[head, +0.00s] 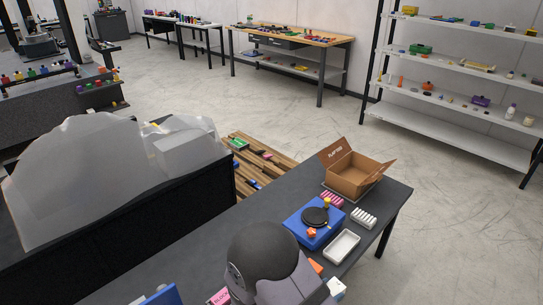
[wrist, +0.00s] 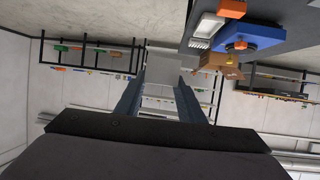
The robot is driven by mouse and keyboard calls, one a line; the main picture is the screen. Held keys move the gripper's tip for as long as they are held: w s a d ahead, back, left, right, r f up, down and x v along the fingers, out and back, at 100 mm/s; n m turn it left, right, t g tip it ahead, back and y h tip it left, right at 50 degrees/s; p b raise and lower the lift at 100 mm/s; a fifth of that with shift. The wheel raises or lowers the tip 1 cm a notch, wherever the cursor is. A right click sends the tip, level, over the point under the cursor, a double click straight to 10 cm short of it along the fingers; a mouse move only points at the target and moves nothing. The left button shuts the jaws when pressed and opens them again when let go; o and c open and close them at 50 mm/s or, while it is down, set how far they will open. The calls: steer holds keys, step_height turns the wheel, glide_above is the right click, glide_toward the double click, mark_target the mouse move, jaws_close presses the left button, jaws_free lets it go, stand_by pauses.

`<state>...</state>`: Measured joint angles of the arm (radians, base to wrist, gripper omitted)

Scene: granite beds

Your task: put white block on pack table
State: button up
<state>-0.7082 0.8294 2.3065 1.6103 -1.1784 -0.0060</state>
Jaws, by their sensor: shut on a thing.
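My gripper (wrist: 161,84) shows in the wrist view, its two blue-grey fingers shut on a pale, whitish block (wrist: 162,68) between the tips. In the head view, my dark rounded arm link stands at the lower middle and hides the gripper and the block. The pack table seems to be the dark table (head: 255,205) in front of me. The wrist view shows the table from a turned angle, at its upper right, apart from the held block.
An open cardboard box (head: 352,180), a blue device with a black disc (head: 303,226), a white tray (head: 342,247), pink pieces (head: 332,198) and white pieces (head: 363,217) crowd the table's right end. A sheet-covered black bed (head: 130,235) stands left. The table's middle left is clear.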

steer(key=shift+a+f+b, duration=0.3)
steer(key=shift+f+b, duration=0.05)
steer(key=shift+b, duration=0.05)
steer(key=shift+s+a+f+n+t+y+b, duration=0.25)
steer(key=shift+a+f+n+t+y+b, duration=0.6)
steer(key=shift+a+f+b, duration=2)
steer(key=shift+s+a+f+n+t+y+b, duration=0.2)
steer(key=shift+a+f+n+t+y+b, duration=0.65)
steer(key=shift+a+b, duration=2.35)
steer(key=shift+s+a+f+n+t+y+b, duration=0.4)
steer(key=shift+a+f+n+y+b, duration=0.75)
steer(key=shift+a, duration=3.65)
steer(key=shift+w+f+b, duration=0.15)
steer(key=shift+f+b, duration=0.45)
steer(key=shift+f, duration=4.85)
steer(key=shift+f+b, duration=0.3)
steer(key=shift+f, duration=0.2)
